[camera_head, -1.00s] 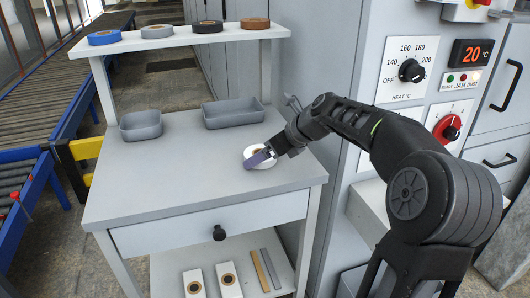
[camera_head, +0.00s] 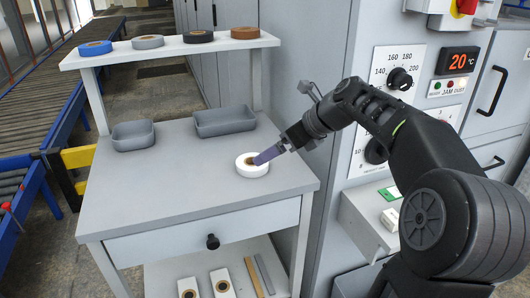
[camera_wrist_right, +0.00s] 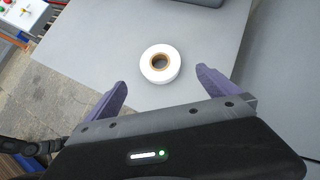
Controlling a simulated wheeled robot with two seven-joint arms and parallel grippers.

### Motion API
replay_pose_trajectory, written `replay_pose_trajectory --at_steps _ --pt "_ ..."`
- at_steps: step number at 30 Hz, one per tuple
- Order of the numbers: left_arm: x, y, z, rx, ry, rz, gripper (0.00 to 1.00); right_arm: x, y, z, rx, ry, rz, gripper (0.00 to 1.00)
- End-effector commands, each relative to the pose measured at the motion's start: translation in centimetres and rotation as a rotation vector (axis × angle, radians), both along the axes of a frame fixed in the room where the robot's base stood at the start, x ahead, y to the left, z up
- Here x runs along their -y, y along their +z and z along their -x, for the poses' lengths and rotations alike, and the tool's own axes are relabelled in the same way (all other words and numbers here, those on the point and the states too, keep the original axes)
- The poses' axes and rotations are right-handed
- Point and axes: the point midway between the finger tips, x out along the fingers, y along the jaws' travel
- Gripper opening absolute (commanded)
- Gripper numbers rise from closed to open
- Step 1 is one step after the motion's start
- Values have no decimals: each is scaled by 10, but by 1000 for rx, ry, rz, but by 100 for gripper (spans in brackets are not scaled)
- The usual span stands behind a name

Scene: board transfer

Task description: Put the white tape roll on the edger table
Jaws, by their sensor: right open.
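The white tape roll (camera_head: 250,168) lies flat on the grey top of the edger table (camera_head: 150,196), near its right side. In the right wrist view the white tape roll (camera_wrist_right: 160,66) lies ahead of and between the two spread fingers of my right gripper (camera_wrist_right: 162,90). The gripper is open and empty, with nothing between its fingers. My left gripper is not in view.
Two grey trays (camera_head: 133,143) (camera_head: 224,131) stand at the back of the tabletop. A raised shelf (camera_head: 168,55) holds blue, grey, black and brown tape rolls. A grey cabinet with heat dials (camera_head: 399,78) stands close at the right. The left front of the tabletop is clear.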

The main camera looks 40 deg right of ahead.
Motion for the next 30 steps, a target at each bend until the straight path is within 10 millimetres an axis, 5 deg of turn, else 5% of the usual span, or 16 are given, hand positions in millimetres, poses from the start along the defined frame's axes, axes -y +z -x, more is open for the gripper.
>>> replay_pose_trajectory --at_steps 7,30 --pt "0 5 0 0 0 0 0 5 19 18 1 0 0 100" --pt "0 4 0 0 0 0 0 5 19 19 0 1 -1 100"
